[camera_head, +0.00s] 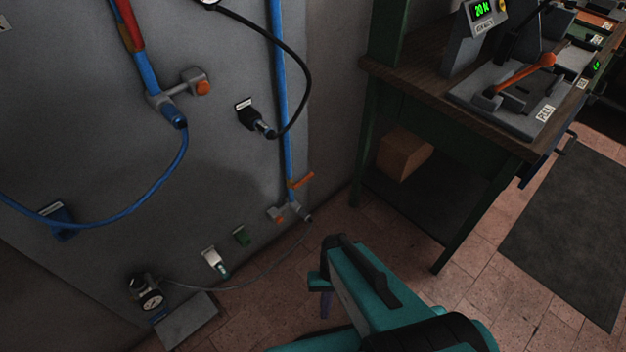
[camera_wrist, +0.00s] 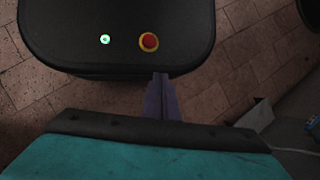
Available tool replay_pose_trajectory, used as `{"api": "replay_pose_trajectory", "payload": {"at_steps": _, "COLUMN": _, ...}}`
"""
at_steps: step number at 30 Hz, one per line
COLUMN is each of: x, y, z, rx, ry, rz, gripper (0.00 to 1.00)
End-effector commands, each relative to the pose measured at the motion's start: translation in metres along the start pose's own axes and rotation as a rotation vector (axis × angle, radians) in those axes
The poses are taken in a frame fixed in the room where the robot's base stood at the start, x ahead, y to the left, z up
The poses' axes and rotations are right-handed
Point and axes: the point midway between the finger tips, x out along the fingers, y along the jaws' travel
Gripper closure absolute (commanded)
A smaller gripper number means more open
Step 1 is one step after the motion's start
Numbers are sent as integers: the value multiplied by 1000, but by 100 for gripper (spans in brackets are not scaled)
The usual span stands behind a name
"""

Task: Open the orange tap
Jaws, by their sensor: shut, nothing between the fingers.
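The lever slants up to the right, across the pipe. My gripper (camera_head: 326,305) hangs below and to the right of this tap in the head view, apart from it, partly hidden by my teal arm. Its purple fingers, seen also in the wrist view (camera_wrist: 160,78), are together and empty. The tap does not show in the wrist view.
A red lever (camera_head: 130,28) is on another pipe at upper left, with an orange-capped fitting (camera_head: 203,87) below. A workbench (camera_head: 440,110) stands right. Tiled floor lies between.

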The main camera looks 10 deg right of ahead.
Motion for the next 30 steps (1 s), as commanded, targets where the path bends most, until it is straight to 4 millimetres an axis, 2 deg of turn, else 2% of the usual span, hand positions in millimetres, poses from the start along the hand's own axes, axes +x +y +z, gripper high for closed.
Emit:
{"api": "replay_pose_trajectory", "payload": {"at_steps": 1, "x": -15, "y": 0, "z": 9, "rx": -2, "ry": 1, "rz": 9, "gripper": 100}}
{"api": "replay_pose_trajectory", "payload": {"at_steps": 30, "x": -142, "y": 22, "z": 83, "rx": -44, "ry": 14, "rz": 176, "gripper": 100}}
